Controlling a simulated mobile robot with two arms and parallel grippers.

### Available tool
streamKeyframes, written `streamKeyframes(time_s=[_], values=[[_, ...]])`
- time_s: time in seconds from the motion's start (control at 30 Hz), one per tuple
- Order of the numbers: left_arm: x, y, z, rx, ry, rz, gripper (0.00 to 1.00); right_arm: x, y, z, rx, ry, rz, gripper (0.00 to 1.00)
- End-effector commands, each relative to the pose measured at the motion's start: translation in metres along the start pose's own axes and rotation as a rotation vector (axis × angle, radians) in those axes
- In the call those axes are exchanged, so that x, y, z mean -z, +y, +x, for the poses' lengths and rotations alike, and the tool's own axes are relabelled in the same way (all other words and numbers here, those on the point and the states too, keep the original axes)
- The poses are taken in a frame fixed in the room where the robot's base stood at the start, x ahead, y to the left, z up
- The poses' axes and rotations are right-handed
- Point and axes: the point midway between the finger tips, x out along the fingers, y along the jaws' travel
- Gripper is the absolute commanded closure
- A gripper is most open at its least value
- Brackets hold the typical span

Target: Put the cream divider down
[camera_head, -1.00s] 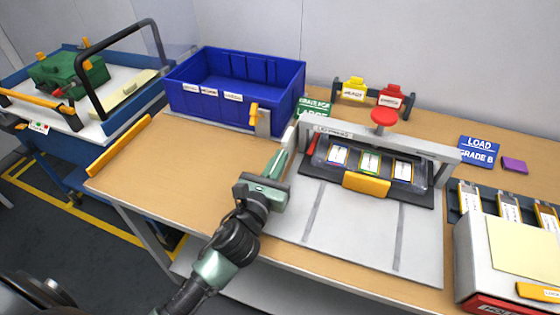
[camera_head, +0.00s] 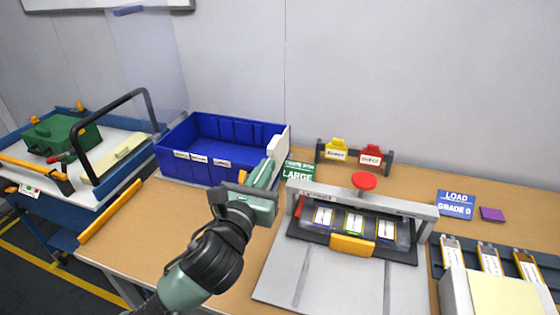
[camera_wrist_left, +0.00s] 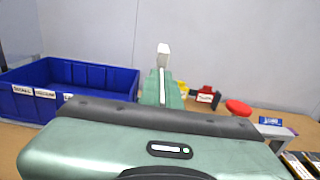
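My left gripper (camera_head: 262,175) is shut on the cream divider (camera_head: 277,140), a thin pale plate that stands up beyond the fingertips. In the left wrist view the divider (camera_wrist_left: 163,54) shows nearly edge-on between the green fingers (camera_wrist_left: 161,92), against the wall. In the head view the gripper and divider overlap the right end of the blue bin (camera_head: 205,165). I cannot tell whether the divider touches the bin. The fingers hide the divider's lower part. My right gripper is in neither view.
A fixture with a red knob (camera_head: 364,181) and grey base plate (camera_head: 270,283) stands to the right. A green LARGE sign (camera_head: 297,171) is close by the divider. A cart with a black handle (camera_head: 112,103) is at left. Bare table (camera_head: 150,230) lies before the bin.

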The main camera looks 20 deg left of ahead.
Motion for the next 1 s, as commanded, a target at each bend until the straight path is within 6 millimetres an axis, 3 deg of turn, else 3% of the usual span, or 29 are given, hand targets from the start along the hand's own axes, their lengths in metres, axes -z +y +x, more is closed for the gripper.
streamKeyframes(time_s=[0.13,0.27,0.5,0.77,1.0], values=[[-0.001,0.001,-0.003,-0.003,0.001,-0.001,1.00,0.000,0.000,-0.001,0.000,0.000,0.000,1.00],[0.019,0.006,-0.017,-0.022,0.007,-0.005,1.00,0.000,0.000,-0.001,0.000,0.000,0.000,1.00],[0.064,0.015,-0.066,-0.045,0.005,-0.006,1.00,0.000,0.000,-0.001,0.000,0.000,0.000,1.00],[0.085,0.014,-0.100,-0.036,0.003,0.000,1.00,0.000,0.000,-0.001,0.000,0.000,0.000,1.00],[0.105,0.015,-0.145,-0.044,0.006,-0.002,1.00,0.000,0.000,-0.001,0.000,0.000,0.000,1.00]])
